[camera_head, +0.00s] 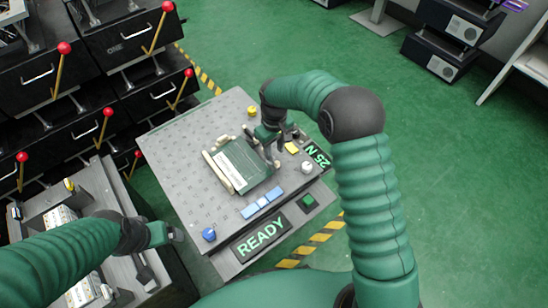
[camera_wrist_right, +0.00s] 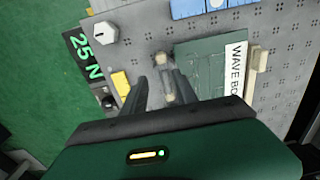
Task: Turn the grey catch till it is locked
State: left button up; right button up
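A small pale grey catch (camera_wrist_right: 162,66) with two rounded ends shows in the right wrist view, beside the edge of a green box (camera_wrist_right: 205,62) with a white label. The box also lies on the grey panel in the head view (camera_head: 243,165). My right gripper (camera_wrist_right: 158,90) is open, its two dark fingers spread with the catch showing between and just beyond their tips; contact cannot be told. In the head view my right gripper (camera_head: 268,143) is at the box's right edge and partly hides the catch. My left gripper (camera_head: 172,235) hangs at lower left, away from the panel; its fingers are unclear.
The grey panel (camera_head: 180,150) carries a blue knob (camera_head: 208,234), a yellow knob (camera_head: 252,111), a white knob (camera_head: 307,166), a blue bar (camera_head: 263,201), a READY sign (camera_head: 262,240) and a 25 N sign (camera_head: 318,156). Black drawers with red-tipped levers (camera_head: 65,48) stand at left.

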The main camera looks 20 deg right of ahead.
jog(key=shift+a+f, duration=0.1)
jog(key=shift+f, duration=0.85)
jog(key=shift+a+f+b, duration=0.25)
jog(key=shift+b, duration=0.05)
jog(key=shift+a, duration=0.3)
jog(key=shift+d, duration=0.35)
jog(key=c, duration=0.6)
grip_shut()
jog(key=shift+a, duration=0.15)
